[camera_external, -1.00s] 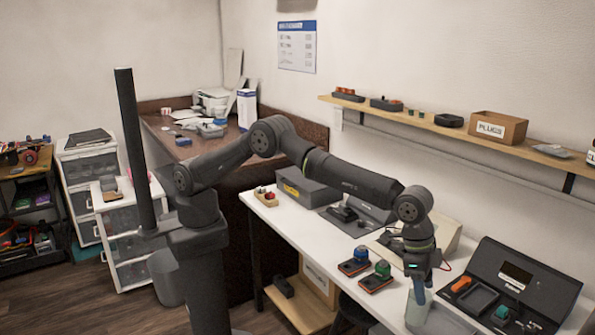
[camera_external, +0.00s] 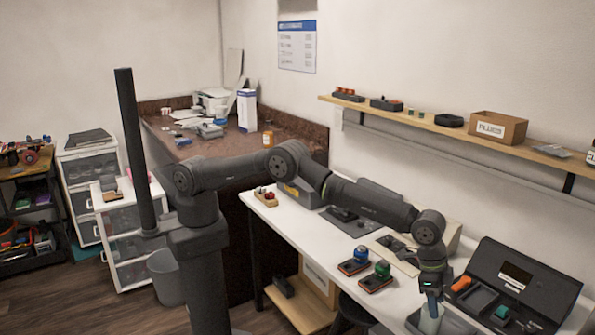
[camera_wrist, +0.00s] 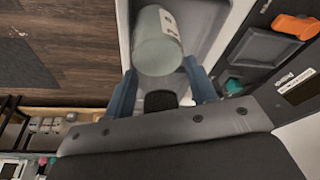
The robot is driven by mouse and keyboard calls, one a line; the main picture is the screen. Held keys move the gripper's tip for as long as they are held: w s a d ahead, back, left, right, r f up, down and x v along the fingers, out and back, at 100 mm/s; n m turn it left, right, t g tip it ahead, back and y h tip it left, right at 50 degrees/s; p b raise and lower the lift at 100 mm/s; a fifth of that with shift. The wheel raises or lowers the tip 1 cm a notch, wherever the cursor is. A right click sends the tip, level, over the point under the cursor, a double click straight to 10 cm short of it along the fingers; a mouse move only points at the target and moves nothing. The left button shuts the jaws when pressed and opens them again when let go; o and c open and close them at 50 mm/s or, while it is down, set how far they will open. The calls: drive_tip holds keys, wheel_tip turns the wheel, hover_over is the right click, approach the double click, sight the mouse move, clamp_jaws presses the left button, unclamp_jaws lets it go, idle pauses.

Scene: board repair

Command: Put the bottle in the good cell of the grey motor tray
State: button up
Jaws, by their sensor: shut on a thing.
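My gripper (camera_external: 432,290) is low over the right end of the white bench, pointing down. It is shut on a pale green-grey bottle (camera_wrist: 157,48), which shows between the two blue-grey fingers in the wrist view and below my gripper in the external view (camera_external: 429,319). The bottle has a white label with dark marks. A grey tray (camera_wrist: 203,20) with a pale rim lies beneath or behind it in the wrist view. In the external view, the tray's edge (camera_external: 458,324) shows at the bottom. I cannot make out its cells or whether the bottle touches it.
A dark open case (camera_external: 528,278) with an orange part (camera_external: 461,284) and a teal part (camera_external: 501,312) stands close to the right. Blue-topped (camera_external: 360,254) and green-topped (camera_external: 382,269) devices sit to the left. A wall shelf (camera_external: 440,130) runs above.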

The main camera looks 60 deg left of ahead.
drive_tip(key=shift+f, duration=0.15)
drive_tip(key=o, duration=1.4)
drive_tip(key=v, duration=1.2)
drive_tip(key=shift+d, duration=0.1)
